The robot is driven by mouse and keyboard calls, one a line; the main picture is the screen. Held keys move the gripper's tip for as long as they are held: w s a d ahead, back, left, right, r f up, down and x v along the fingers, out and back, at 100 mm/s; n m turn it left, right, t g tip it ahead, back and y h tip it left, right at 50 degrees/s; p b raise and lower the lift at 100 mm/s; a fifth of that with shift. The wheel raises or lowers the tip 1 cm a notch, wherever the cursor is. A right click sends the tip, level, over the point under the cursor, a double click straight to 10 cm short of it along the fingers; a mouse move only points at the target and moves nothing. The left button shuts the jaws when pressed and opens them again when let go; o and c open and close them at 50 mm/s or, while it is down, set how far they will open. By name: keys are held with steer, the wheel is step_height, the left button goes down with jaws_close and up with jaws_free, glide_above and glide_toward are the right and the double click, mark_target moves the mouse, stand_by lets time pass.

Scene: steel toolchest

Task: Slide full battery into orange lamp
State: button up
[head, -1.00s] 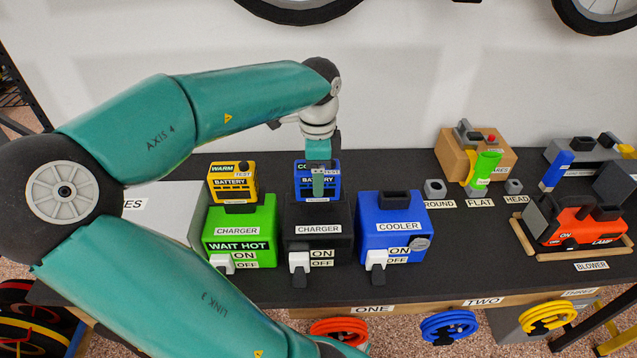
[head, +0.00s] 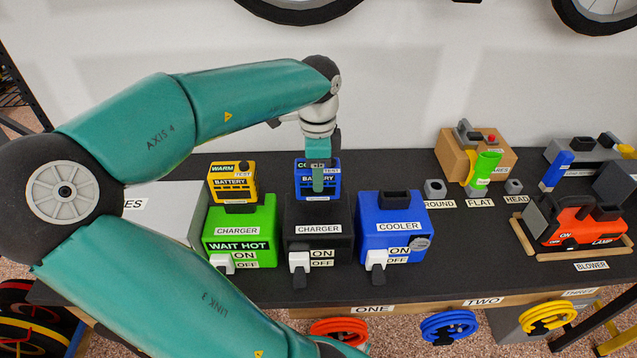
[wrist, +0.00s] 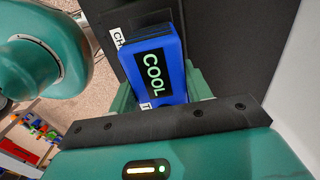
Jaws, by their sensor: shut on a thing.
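A blue battery (head: 332,181) marked COOL sits upright on the black charger (head: 318,229). My gripper (head: 318,180) reaches down from above and is shut on this battery. In the wrist view the blue battery (wrist: 155,72) lies between my green fingers, its COOL label facing the camera. A yellow battery (head: 232,182) marked WARM sits on the green charger (head: 240,228) to the left. The orange lamp (head: 580,222) stands at the far right of the bench, in a wooden frame. The charge lights of the blue battery are hidden.
A blue cooler (head: 392,228) stands close to the right of the black charger. Grey sockets (head: 436,188), a cardboard box (head: 470,158) and a green item (head: 486,167) stand between cooler and lamp.

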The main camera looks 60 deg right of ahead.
steer(key=shift+r, duration=0.55)
steer(key=shift+r, duration=2.05)
steer(key=shift+a, duration=0.1)
